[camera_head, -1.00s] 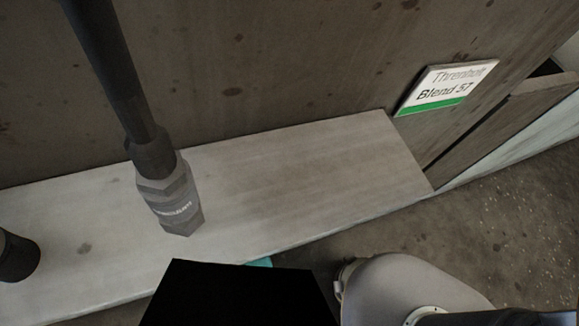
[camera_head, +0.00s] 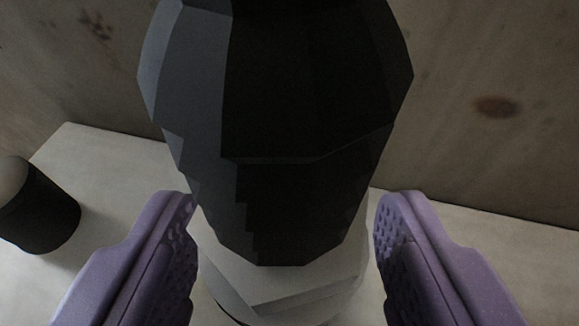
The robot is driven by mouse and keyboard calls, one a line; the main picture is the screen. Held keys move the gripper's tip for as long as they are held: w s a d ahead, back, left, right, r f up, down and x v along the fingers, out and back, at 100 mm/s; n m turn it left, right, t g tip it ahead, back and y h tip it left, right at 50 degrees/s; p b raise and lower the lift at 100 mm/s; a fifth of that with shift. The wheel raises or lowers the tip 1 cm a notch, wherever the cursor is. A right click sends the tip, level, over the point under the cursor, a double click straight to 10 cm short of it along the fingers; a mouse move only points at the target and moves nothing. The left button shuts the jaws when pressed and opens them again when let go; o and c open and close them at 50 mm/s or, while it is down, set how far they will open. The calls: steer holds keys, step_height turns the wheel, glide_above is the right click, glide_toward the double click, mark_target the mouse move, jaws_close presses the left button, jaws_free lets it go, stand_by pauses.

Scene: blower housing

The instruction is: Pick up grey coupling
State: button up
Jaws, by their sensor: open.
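The grey coupling (camera_head: 290,292) shows at the lower middle of the view as a pale grey faceted body. A large dark faceted piece (camera_head: 300,130) sits above it and hides much of it. My gripper (camera_head: 287,240) has two purple fingers with perforated pads. One finger stands to the left of the coupling and one to the right. The gripper is open, and a gap appears between the coupling and at least the right finger. Whether the left finger touches it I cannot tell.
A pale ledge (camera_head: 110,160) runs behind and on both sides of the coupling. A dark cylinder (camera_head: 38,210) with a grey top stands on it at the left. A stained brown wall (camera_head: 490,60) rises behind.

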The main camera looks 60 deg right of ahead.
mark_target(266, 250)
steer(key=shift+w+d+f, duration=0.1)
steer(key=shift+w+d, duration=0.05)
steer(key=shift+d, duration=0.05)
jaws_close()
steer(key=shift+r+p, duration=0.3)
steer(key=shift+r, duration=0.05)
step_height(266, 250, up, 4)
steer(key=shift+f+p, duration=0.2)
steer(key=shift+p, duration=0.95)
steer(key=s+a+p, duration=0.2)
steer(key=s+p, duration=0.1)
steer(key=s, duration=1.2)
steer(key=shift+s+a+r, duration=0.35)
steer(key=shift+s+a, duration=0.05)
